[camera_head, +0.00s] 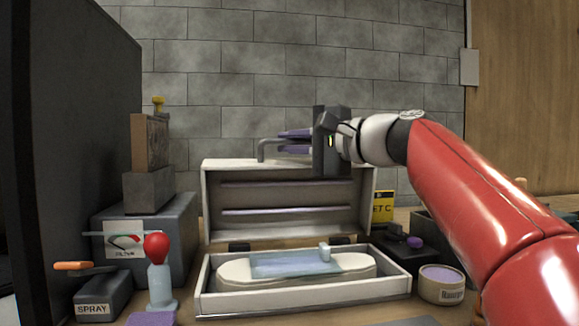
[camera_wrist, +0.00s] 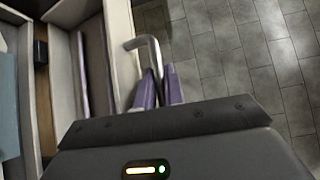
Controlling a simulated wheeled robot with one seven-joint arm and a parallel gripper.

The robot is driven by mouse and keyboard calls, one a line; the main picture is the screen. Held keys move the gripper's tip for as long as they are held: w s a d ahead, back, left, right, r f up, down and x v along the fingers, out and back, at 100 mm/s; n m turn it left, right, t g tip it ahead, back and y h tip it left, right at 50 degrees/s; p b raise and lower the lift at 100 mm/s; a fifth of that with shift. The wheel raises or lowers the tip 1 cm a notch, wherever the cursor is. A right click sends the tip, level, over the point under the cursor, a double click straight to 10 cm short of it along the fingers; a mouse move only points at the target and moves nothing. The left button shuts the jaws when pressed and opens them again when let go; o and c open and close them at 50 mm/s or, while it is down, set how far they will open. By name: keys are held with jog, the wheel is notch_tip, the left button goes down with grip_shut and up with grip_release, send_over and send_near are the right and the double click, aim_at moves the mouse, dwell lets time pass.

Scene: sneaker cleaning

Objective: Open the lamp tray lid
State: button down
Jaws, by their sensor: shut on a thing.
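The lamp tray is a white box with its lid (camera_head: 290,200) standing raised at the back, showing two pale lamp tubes inside. The tray base (camera_head: 300,299) holds a pale sole-shaped piece with a bluish translucent sheet (camera_head: 290,264) over it. My gripper (camera_head: 285,141) is at the lid's top edge, its purple fingers shut on the grey bent handle (camera_head: 264,148). In the wrist view the handle (camera_wrist: 150,45) runs between the purple fingers (camera_wrist: 160,88), beside the lid edge (camera_wrist: 122,50). The gripped part of the handle is partly hidden.
A filter box (camera_head: 145,245) with a gauge stands left, with a spray unit (camera_head: 100,300) and a red-topped bottle (camera_head: 158,275) in front. A round tin (camera_head: 442,284) and a dark box with a purple knob (camera_head: 400,243) stand right. A dark panel (camera_head: 75,130) rises far left.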

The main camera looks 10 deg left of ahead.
jog(key=shift+s+d, duration=0.1)
jog(key=shift+s, duration=0.15)
jog(key=c, duration=1.8)
grip_release()
jog(key=shift+o, duration=0.2)
jog(key=v, duration=0.7)
jog(key=shift+d+b, duration=0.35)
jog(key=shift+b, duration=0.05)
jog(key=shift+s+f, duration=0.1)
jog(key=shift+s, duration=0.1)
